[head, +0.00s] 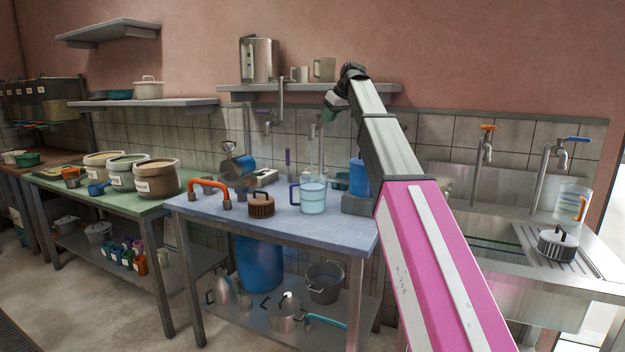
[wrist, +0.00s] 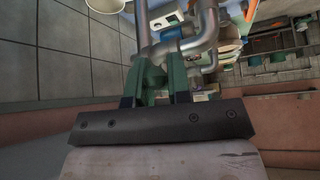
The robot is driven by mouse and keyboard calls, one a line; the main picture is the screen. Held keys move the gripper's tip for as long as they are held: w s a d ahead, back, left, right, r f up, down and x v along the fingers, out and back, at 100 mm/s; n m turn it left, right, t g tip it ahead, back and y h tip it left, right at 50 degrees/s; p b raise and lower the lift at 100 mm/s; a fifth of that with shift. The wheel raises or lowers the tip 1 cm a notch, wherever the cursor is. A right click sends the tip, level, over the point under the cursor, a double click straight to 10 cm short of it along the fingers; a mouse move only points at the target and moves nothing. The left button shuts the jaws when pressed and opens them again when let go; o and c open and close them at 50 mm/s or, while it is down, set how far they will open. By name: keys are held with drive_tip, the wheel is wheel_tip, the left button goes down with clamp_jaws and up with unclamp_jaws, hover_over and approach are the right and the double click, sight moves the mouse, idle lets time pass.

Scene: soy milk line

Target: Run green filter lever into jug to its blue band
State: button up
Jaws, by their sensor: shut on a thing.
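The clear jug (head: 313,198) with a blue handle stands upright on the blue-grey table, with pale blue liquid in it. A thin pale vertical line, spout or stream, shows above it; I cannot tell which. Its blue band cannot be told apart from the liquid at this size. My gripper (head: 331,106) is up at the wall taps above the jug, partly hidden by my arm. In the wrist view my gripper (wrist: 165,97) is shut on the green filter lever (wrist: 153,75), beside grey metal pipes.
A brown ribbed lid (head: 261,205), an orange handle (head: 209,186) and a blue container (head: 359,177) are on the same table. A wall shelf (head: 300,88) with a metal urn and mugs is just above my gripper. A sink with taps is at right.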

drive_tip(key=shift+w+d+n+g+y, duration=0.3)
drive_tip(key=shift+w+n+g, duration=0.1)
drive_tip(key=shift+n, duration=0.6)
drive_tip(key=shift+w, duration=0.1)
drive_tip(key=shift+w+d+n+g, duration=0.1)
drive_tip(key=shift+w+n+g, duration=0.2)
drive_tip(key=shift+n, duration=0.1)
drive_tip(key=shift+o, duration=0.2)
drive_tip(key=shift+w+d+n+g+y, duration=0.15)
drive_tip(key=shift+n+g+y, duration=0.15)
drive_tip(key=shift+n, duration=0.4)
drive_tip(key=o, duration=0.8)
